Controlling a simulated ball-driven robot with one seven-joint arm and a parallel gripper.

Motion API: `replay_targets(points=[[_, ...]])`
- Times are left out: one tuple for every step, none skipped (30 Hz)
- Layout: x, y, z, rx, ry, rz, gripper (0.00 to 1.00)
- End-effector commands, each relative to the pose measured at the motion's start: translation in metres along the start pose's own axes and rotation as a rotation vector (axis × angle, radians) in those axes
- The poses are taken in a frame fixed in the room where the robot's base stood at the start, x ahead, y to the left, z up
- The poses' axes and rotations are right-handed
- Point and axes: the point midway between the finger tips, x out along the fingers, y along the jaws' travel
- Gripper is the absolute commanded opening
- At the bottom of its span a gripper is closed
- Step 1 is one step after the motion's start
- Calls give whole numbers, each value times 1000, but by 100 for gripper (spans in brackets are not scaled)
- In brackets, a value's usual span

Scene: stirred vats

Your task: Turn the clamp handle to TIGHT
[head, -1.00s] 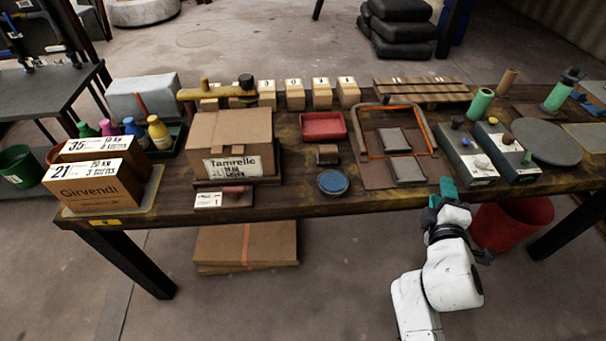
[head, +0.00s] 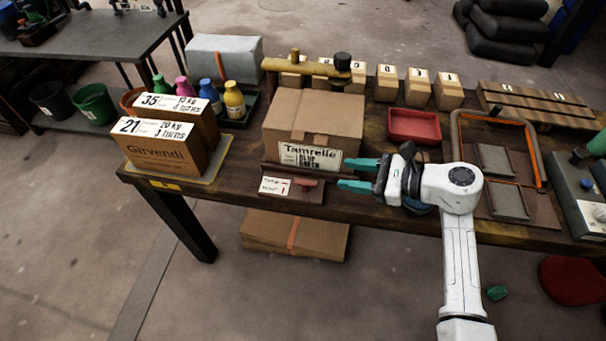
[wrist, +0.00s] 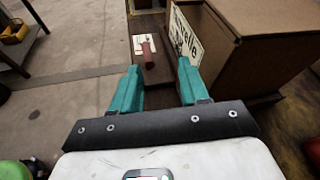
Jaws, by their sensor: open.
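A small red handle (head: 306,182) lies on a low wooden base (head: 308,195) in front of the cardboard box, beside a white label (head: 275,186). Its lettering is too small to read surely. The wrist view also shows the red handle (wrist: 148,58), ahead between the fingers. My gripper (head: 347,174) has two teal fingers, open and empty, pointing left. In the head view its fingertips are a short way right of the handle, apart from it. The wrist view shows the open gripper (wrist: 158,72) with nothing between its fingers.
Numbered boxes (head: 160,150) and bottles stand left. A red tray (head: 414,125) is right. The floor before the table is open; a green piece (head: 497,292) lies there.

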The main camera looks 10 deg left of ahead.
Motion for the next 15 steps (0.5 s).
replay_targets(points=[[1,5,-6,-21,19,46,45],[1,8,-8,-31,29,71,45],[1,12,-10,-43,38,96,45],[1,14,-12,-50,43,112,45],[2,15,-13,-53,48,123,45],[3,17,-14,-56,51,134,45],[4,18,-14,-58,52,138,45],[6,19,-14,-59,52,141,45],[10,19,-14,-59,52,141,45],[13,19,-14,-59,51,140,45],[18,20,-14,-59,51,140,45],[24,21,-14,-59,50,141,45],[29,22,-14,-58,50,140,45],[34,23,-14,-58,50,141,45],[42,24,-15,-58,50,141,45]])
